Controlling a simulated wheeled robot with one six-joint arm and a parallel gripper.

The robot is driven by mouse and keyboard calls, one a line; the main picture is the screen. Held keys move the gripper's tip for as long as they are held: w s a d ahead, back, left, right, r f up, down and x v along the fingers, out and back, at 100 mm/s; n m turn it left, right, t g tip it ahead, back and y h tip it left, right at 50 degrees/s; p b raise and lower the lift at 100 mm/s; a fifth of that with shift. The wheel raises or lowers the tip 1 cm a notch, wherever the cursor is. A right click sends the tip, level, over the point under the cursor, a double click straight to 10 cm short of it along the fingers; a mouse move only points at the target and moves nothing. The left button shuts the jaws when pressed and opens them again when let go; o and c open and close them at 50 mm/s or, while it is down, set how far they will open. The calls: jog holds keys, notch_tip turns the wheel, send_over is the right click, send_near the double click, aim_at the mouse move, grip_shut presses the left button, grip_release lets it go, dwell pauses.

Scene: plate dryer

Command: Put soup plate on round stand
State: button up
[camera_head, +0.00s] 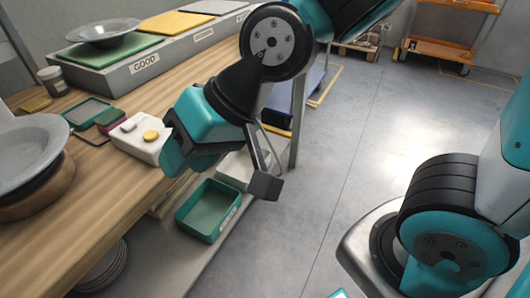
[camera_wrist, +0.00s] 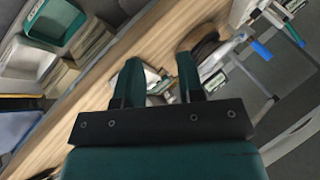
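A wide-rimmed grey soup plate (camera_head: 28,146) lies at the left edge of the head view, partly cut off. Below it are a dark round layer and a brown round stand (camera_head: 48,196) on the wooden table. I cannot tell whether the plate touches the stand directly. A second grey soup plate (camera_head: 103,30) lies on a green mat by the GOOD label. My gripper (camera_head: 172,150) hangs over the table's front edge, right of the stand and apart from both plates. In the wrist view its two fingers (camera_wrist: 158,66) are spread, with nothing held between them.
A white box with round buttons (camera_head: 142,134) stands beside my gripper on the table (camera_head: 125,180). Small trays (camera_head: 88,112) and a dark cup (camera_head: 53,80) stand behind it. A green bin (camera_head: 208,210) sits on the lower shelf.

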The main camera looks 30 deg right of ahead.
jog(key=s+d+n+g+h, duration=0.2)
jog(key=s+d+n+h, duration=0.1)
jog(key=s+d, duration=0.3)
jog(key=shift+d+r+n+g+h, duration=0.3)
jog(key=shift+d+r+n+g, duration=0.15)
jog(key=shift+d, duration=0.65)
